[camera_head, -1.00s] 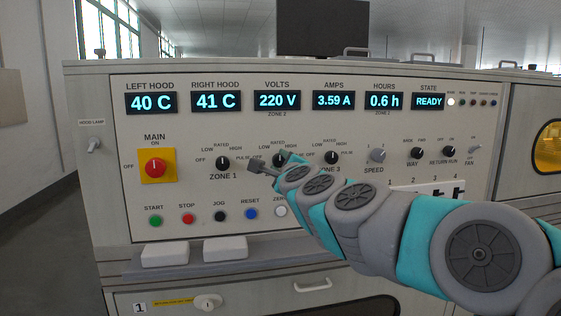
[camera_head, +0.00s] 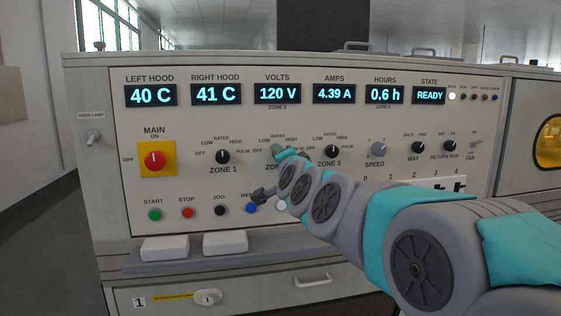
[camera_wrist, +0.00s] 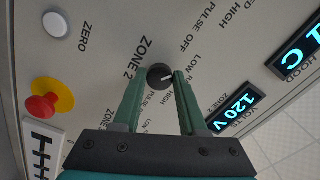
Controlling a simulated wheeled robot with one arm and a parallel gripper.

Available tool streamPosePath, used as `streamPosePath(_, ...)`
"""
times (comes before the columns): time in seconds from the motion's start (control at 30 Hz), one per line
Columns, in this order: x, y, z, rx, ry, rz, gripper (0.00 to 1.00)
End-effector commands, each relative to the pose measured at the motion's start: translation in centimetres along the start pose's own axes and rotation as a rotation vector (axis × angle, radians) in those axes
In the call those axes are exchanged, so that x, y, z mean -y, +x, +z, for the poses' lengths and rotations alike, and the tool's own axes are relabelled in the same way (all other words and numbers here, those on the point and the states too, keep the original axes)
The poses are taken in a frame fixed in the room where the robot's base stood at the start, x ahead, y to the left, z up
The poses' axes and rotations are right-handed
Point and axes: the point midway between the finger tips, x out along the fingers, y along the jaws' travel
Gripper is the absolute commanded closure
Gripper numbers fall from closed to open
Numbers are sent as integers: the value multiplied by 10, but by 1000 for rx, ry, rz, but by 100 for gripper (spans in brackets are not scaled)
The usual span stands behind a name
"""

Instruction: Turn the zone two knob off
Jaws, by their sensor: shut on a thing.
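The zone two knob (camera_wrist: 160,76) is a round black knob with a white pointer mark, beside the ZONE 2 label in the wrist view. The mark points roughly right there, toward the display side of the panel. My gripper (camera_wrist: 158,82) has its two green fingers around the knob, one on each side, and is shut on it. In the head view my gripper (camera_head: 276,150) covers the knob, so its pointer cannot be seen there. The volts display (camera_head: 277,94) marked ZONE 2 reads 120 V. It also shows in the wrist view (camera_wrist: 235,106).
The zone one knob (camera_head: 222,156) is to the left and the zone three knob (camera_head: 331,151) close on the right. Below is a row of push buttons, including blue RESET (camera_head: 251,208). The red main switch (camera_head: 154,160) is at the left. A red mushroom button (camera_wrist: 42,107) shows in the wrist view.

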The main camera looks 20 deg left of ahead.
Motion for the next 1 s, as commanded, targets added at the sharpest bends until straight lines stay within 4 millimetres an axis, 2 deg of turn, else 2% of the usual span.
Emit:
streamPosePath(0.2,-4,0,2,0,-191,1,100)
streamPosePath(0.5,-6,0,2,4,-377,4,100)
streamPosePath(1.0,-4,0,2,4,-468,3,100)
